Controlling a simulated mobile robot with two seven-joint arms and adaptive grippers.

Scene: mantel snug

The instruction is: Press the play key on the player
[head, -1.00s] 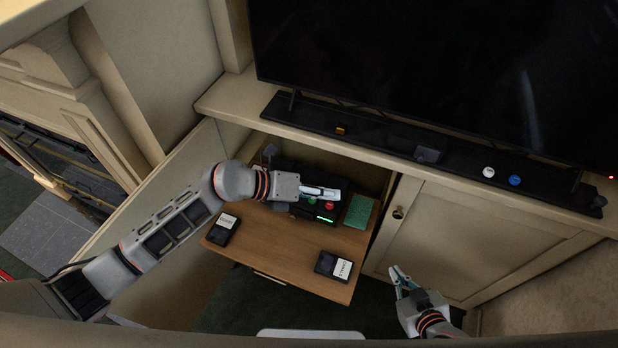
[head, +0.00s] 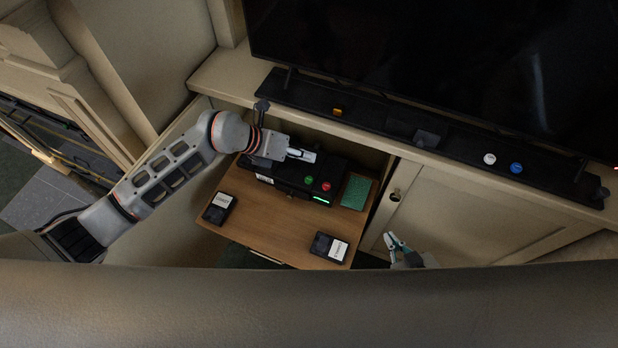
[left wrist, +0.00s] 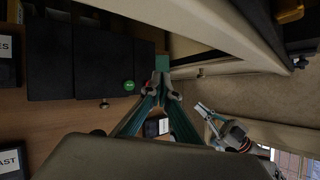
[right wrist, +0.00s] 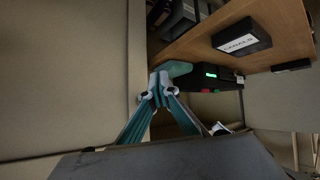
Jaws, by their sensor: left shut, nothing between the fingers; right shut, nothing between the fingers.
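The black player (head: 272,183) sits on a wooden shelf inside the open cabinet. On its top right are a green key (head: 308,180) and a red key (head: 325,186), with a lit green strip on its front. The green key also shows in the left wrist view (left wrist: 129,85); its marking is too small to read. My left gripper (head: 313,156) is shut and empty, over the back of the player and apart from the keys in the picture. My right gripper (head: 388,236) is shut and empty, in front of the cabinet door, right of the shelf.
Two black labelled cassettes lie on the shelf (head: 270,235), one left (head: 218,208) and one right (head: 328,247). A green block (head: 356,192) is beside the player. A television (head: 430,70) stands above. A large padded brown surface (head: 300,305) fills the foreground.

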